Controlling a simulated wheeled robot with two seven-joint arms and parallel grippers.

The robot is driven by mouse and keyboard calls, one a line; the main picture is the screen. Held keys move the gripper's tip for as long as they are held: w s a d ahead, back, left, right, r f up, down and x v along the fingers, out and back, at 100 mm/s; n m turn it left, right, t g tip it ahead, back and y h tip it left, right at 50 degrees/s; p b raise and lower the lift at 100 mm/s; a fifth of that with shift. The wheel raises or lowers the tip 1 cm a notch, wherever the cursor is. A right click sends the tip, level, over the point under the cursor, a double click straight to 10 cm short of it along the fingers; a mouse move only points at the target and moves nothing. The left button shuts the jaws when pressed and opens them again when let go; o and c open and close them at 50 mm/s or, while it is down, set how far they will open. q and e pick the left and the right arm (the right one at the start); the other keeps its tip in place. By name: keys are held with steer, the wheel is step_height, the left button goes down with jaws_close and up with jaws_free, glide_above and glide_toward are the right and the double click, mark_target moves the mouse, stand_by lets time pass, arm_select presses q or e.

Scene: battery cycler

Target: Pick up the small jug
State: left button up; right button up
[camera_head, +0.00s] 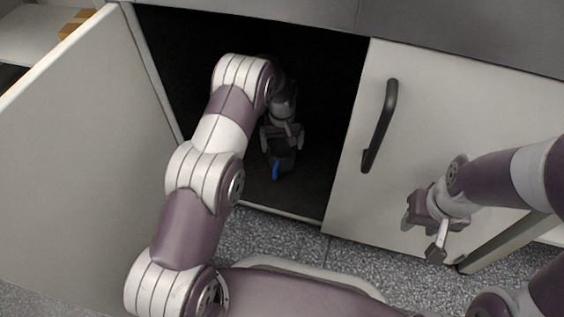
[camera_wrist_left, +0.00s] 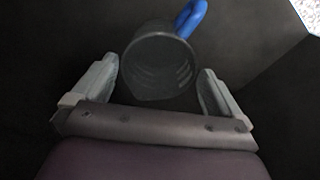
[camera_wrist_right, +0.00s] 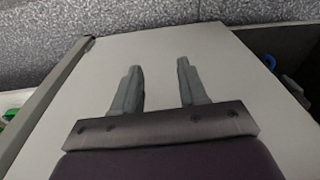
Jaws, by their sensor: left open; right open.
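The small jug (camera_wrist_left: 158,62) is a dark, see-through cup with a blue handle (camera_wrist_left: 190,17). In the left wrist view it sits between the two open fingers of my left gripper (camera_wrist_left: 158,88), with a gap visible at the right finger; whether the left finger touches it I cannot tell. In the head view my left gripper (camera_head: 282,138) is inside the dark cabinet, and the jug (camera_head: 283,160) shows below it with its blue handle toward the front. My right gripper (camera_wrist_right: 158,82) is open and empty in front of the closed cabinet door; the head view also shows it (camera_head: 436,240).
The left cabinet door (camera_head: 80,150) stands open. The right door (camera_head: 390,150) is closed, with a black handle (camera_head: 380,125). The cabinet interior (camera_head: 185,60) is dark around my left arm. Speckled floor (camera_head: 290,245) lies in front.

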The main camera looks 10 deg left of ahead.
mark_target(282, 154)
arm_select(q)
step_height(282, 154, down, 6)
steer(key=b, duration=0.3)
steer(key=shift+b, duration=0.35)
steer(key=shift+r, duration=0.15)
steer(key=shift+c, duration=0.3)
steer(key=c, duration=0.7)
